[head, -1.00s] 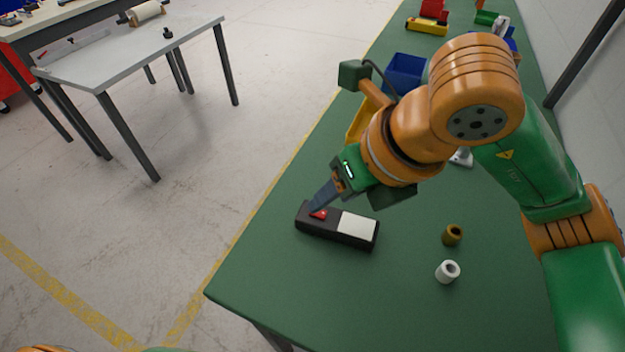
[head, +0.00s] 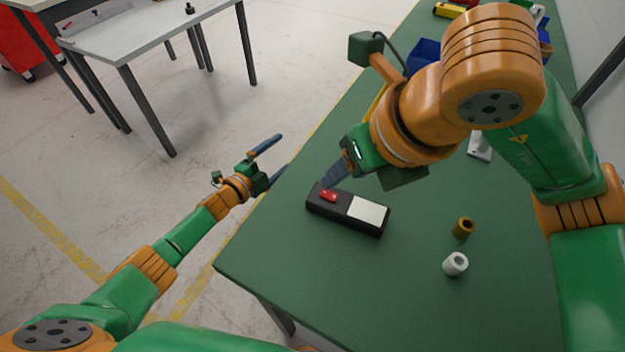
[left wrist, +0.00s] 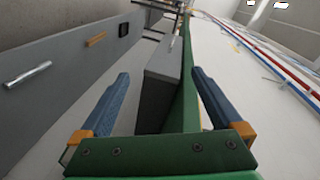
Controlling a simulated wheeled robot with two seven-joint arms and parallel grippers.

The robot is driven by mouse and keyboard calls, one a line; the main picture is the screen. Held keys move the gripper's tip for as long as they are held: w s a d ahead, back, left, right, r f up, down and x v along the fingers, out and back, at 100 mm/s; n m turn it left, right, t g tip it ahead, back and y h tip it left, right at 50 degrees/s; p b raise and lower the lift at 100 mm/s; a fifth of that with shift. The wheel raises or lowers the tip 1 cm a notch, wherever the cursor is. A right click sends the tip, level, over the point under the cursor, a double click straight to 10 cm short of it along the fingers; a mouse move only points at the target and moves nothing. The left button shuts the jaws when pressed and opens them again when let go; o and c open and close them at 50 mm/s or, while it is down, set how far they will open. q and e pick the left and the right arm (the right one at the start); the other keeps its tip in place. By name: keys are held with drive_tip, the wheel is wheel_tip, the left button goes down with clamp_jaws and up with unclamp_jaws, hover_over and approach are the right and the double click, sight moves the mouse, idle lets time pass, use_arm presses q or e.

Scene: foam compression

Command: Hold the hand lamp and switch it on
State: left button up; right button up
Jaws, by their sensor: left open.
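The hand lamp (head: 345,220) is a black box lying on the green table near its left edge. It has a red switch (head: 328,196) and a white panel (head: 368,210) on top. My right gripper (head: 325,184) points down at the lamp's switch end, its tip just behind the red switch; I cannot tell whether it touches. Its fingers overlap, so their opening is hidden. My left gripper (head: 281,157) is open and empty, just off the table's left edge, left of the lamp. In the left wrist view its two blue fingers (left wrist: 160,76) stand wide apart.
The green table (head: 400,310) has a brown ring (head: 463,227) and a white ring (head: 455,264) right of the lamp. A blue bin (head: 422,52) stands farther back. A grey table (head: 150,45) is at the far left. The floor between is clear.

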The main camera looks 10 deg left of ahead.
use_arm(q)
drive_tip(key=w+d+r+m+g+h, duration=0.1)
drive_tip(key=d+r+m+h, duration=0.15)
drive_tip(key=r+m, duration=0.35)
drive_tip(key=d+r+m+h, duration=0.2)
drive_tip(key=r+m+h, duration=0.2)
drive_tip(key=r, duration=0.4)
wheel_tip(320, 180, up, 4)
drive_tip(key=m+g+h, duration=0.4)
drive_tip(key=m+g, duration=0.9)
drive_tip(key=m, duration=0.8)
hover_over(334, 198)
drive_tip(key=w+a, duration=0.3)
drive_tip(key=w, duration=0.4)
drive_tip(key=shift+s+a+r, duration=0.15)
drive_tip(key=shift+r, duration=0.05)
drive_tip(key=s+f+m+g+y, duration=0.1)
drive_tip(key=m, duration=0.1)
drive_tip(key=s+f+m+g+y, duration=0.1)
drive_tip(key=s+f+m, duration=0.1)
drive_tip(key=s+f+m+g+y, duration=0.1)
drive_tip(key=s+m+g+y, duration=0.1)
drive_tip(key=shift+s+a+f+m, duration=0.1)
drive_tip(key=shift+s+f+m, duration=0.15)
drive_tip(key=shift+m, duration=0.15)
drive_tip(key=x, duration=0.6)
drive_tip(key=shift+s+d+f, duration=0.15)
drive_tip(key=shift+d+f, duration=0.05)
drive_tip(key=shift+d, duration=0.1)
